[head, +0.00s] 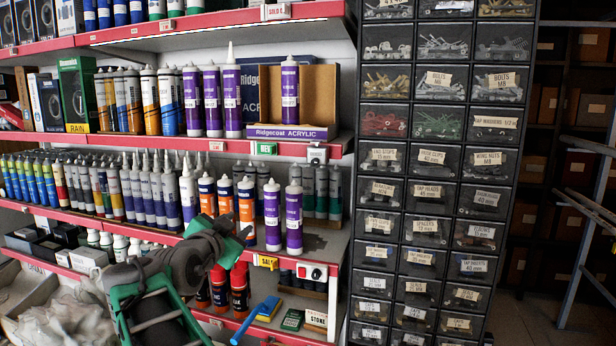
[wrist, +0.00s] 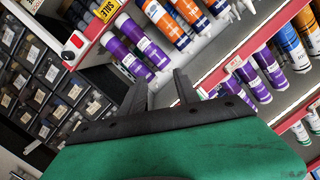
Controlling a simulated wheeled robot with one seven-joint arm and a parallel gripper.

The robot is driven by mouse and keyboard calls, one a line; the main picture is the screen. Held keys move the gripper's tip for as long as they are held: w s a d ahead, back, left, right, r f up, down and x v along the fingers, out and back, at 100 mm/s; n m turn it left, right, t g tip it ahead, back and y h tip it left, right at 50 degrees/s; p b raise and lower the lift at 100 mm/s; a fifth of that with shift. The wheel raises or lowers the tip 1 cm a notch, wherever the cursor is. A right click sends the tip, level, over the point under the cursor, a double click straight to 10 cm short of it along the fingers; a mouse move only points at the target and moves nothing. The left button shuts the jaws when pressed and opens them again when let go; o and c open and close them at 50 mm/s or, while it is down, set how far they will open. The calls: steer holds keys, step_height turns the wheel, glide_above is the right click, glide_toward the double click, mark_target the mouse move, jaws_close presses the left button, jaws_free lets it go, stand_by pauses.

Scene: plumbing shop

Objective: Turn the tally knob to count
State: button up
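A small white box (head: 313,271) with a red part and a dark part on its face is fixed to the red shelf edge at the right end of the lower shelf; I take it for the tally, but its markings are too small to read. In the wrist view the box (wrist: 74,45) shows at the upper left, away from my fingers. My gripper (head: 240,234), green and dark grey, is left of the box in front of the shelf edge, not touching it. In the wrist view its two dark fingers (wrist: 160,92) stand apart with nothing between them.
Purple tubes (head: 294,217) stand on the shelf above the box. A second pale box (head: 317,155) sits on the upper shelf edge. A drawer cabinet (head: 421,200) stands close on the right. A blue-handled brush (head: 264,312) lies below. Open floor (head: 535,320) shows at the lower right.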

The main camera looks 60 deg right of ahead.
mark_target(314, 163)
steer(key=s+d+r+m+g+h+p, duration=0.1)
steer(key=s+d+r+m+g, duration=0.1)
steer(key=s+d+r, duration=0.1)
steer(key=s+d+r+m+g+h+p, duration=0.1)
steer(key=s+d+r+m+g+h, duration=0.1)
steer(key=s+d+r+m, duration=0.1)
steer(key=s+d+r+m+g+h+p, duration=0.1)
steer(key=s+d+r+m+g+h, duration=0.1)
steer(key=s+d+r, duration=0.3)
steer(key=shift+s+d+r+m+g, duration=0.15)
steer(key=shift+d+r+g, duration=0.1)
steer(key=shift+d, duration=0.4)
steer(key=shift+s+d+r+m+g, duration=0.15)
steer(key=shift+d+r+g, duration=0.1)
steer(key=shift+d, duration=0.8)
steer(key=shift+f, duration=0.1)
jaws_close()
